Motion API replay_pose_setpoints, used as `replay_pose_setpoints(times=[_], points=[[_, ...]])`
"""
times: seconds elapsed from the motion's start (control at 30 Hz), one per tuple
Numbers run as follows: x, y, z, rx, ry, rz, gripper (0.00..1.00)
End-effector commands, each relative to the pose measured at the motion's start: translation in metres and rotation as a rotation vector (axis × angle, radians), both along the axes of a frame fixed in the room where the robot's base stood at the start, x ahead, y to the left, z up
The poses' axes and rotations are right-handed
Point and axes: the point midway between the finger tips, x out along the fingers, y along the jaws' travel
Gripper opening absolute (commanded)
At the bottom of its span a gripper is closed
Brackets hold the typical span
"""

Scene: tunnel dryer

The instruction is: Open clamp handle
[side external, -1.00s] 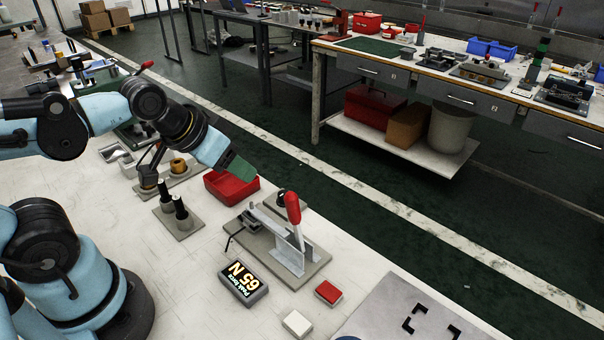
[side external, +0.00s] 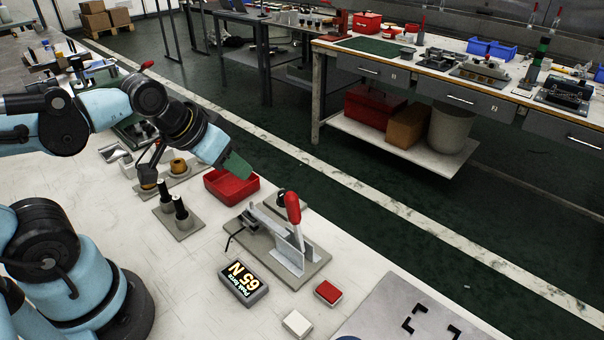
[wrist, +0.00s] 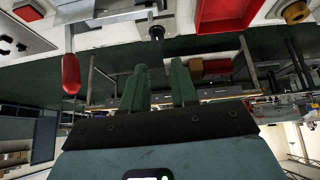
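The toggle clamp (side external: 290,252) sits on a grey plate on the white bench, with its red-gripped handle (side external: 292,208) standing nearly upright. My gripper (side external: 239,168) has green fingers and hangs above and behind the clamp, to the left of the handle and apart from it, over the red bin. In the wrist view the red handle (wrist: 70,73) is at the left, outside the fingers. The two green fingers (wrist: 160,75) show a gap with nothing held between them.
A red bin (side external: 231,188) stands behind the clamp; it also shows in the wrist view (wrist: 225,12). Black posts (side external: 181,212) stand left of the clamp. Red (side external: 328,292) and white (side external: 297,323) blocks lie at the front.

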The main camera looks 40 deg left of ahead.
Motion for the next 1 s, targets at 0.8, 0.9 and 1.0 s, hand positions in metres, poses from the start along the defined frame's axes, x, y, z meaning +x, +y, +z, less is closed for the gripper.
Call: replay_pose_setpoints(times=[0.8,0.9,1.0], points=[[-0.029,-0.014,0.069,-0.660,0.542,0.536,0.00],[-0.029,-0.014,0.069,-0.658,0.541,0.535,0.00],[-0.029,-0.014,0.068,-0.658,0.540,0.534,0.00]])
